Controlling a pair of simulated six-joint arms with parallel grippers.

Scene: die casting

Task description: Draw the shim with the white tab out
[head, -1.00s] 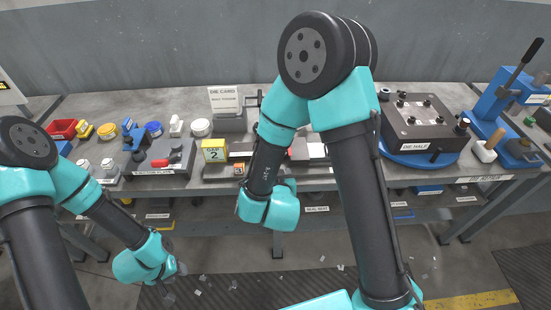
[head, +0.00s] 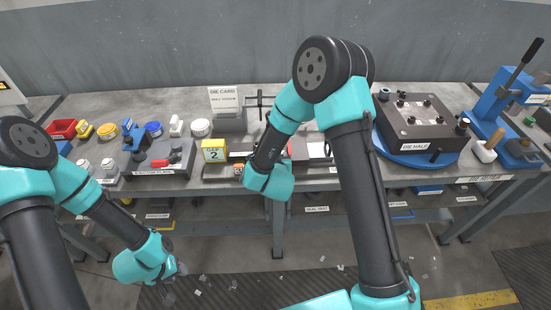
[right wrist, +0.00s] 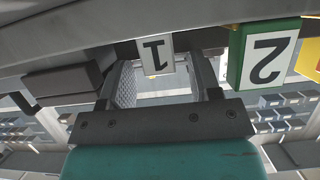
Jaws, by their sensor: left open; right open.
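The white tab (right wrist: 152,52), marked with an upside-down 1, hangs from a dark block at the top of the right wrist view. My right gripper (right wrist: 162,72) is open, with the tab in line with the gap between its fingers; I cannot tell whether they touch it. The shim body behind the tab is hidden. In the head view my right fingers are hidden behind my teal wrist at the bench's front edge. My left gripper (head: 177,270) is open and empty, low in front of the bench at left.
A green tab (right wrist: 265,55) marked 2 is close right of the white one, with a yellow tab (right wrist: 309,60) beyond. A dark block (right wrist: 62,82) is at left.

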